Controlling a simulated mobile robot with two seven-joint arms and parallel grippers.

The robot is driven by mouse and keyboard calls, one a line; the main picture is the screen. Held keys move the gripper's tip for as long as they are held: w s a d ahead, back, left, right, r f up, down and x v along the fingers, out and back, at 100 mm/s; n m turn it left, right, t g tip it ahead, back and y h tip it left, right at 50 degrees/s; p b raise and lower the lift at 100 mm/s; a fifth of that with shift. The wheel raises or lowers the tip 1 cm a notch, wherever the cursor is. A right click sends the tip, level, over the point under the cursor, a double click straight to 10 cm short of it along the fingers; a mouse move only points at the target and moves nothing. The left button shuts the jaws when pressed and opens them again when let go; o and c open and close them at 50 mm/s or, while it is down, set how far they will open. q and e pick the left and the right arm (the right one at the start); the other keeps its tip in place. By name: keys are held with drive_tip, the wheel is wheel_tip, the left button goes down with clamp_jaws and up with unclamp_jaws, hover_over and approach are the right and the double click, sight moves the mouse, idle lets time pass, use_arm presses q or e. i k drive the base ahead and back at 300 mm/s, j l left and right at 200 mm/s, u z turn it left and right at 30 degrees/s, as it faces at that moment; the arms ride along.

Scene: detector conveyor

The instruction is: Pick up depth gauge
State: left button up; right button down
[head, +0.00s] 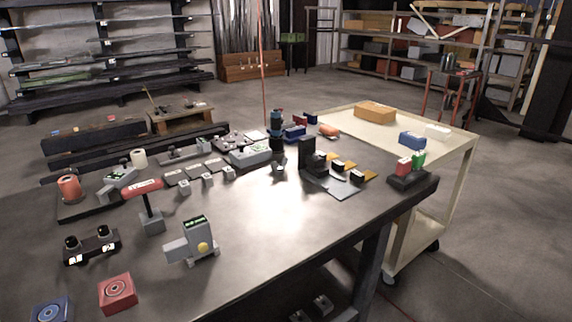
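The depth gauge is not labelled in the head view, so I cannot tell for sure which item it is. A grey block-shaped instrument (190,242) with a dark green top face and a yellow round knob could be it. It stands upright on the near part of the dark table (290,225), with clear tabletop to its right. Neither of my grippers shows in this view.
A red block (117,293) and a blue block (50,312) lie at the near left. A black two-knob unit (91,246) is left of the instrument. Several small devices crowd the table's back. A cream cart (455,165) stands beyond the right edge.

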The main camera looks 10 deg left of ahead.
sight(191, 244)
drive_tip(key=u, duration=0.4)
drive_tip(key=j+u, duration=0.1)
drive_tip(key=u, duration=0.35)
drive_tip(key=i+u, duration=0.1)
drive_tip(key=u, duration=0.7)
drive_tip(key=k+l+u, duration=0.1)
drive_tip(key=k, duration=0.35)
